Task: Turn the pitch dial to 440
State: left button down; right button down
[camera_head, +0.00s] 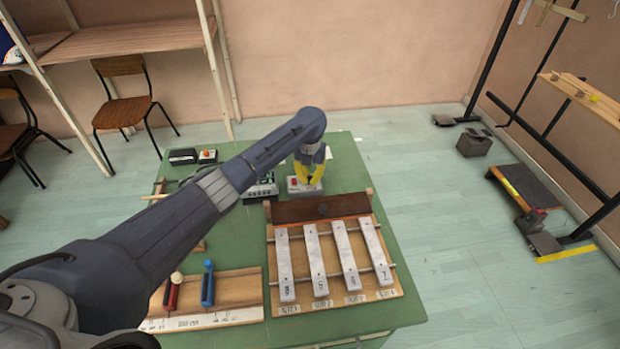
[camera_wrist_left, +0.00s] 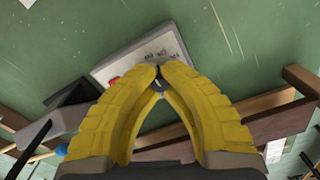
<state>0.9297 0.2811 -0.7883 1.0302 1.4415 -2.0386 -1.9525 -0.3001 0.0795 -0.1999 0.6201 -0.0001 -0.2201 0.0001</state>
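A small light-grey box (camera_head: 303,191) with a red button (camera_head: 294,181) sits on the green table, behind the bar instrument. My left gripper (camera_head: 313,184), with yellow fingers, points down onto this box and hides much of its top. In the left wrist view the box (camera_wrist_left: 125,62) shows beyond the fingers, with small dark markings on its top. The dark pitch dial (camera_wrist_left: 159,85) with a pale pointer line shows between the fingertips (camera_wrist_left: 160,72), which are nearly together on it. I cannot read the dial's setting. My right gripper is not in view.
A bar instrument (camera_head: 330,301) with several metal bars stands just in front of the box. A wooden board (camera_head: 237,291) with red and blue handles lies front left. Small dark devices (camera_head: 183,156) stand at the table's back left.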

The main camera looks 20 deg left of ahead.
aim_at(310, 177)
pick_arm(q)
jog(key=c, duration=1.5)
grip_release()
notch_tip(310, 177, up, 12)
jog(key=shift+r, duration=0.1)
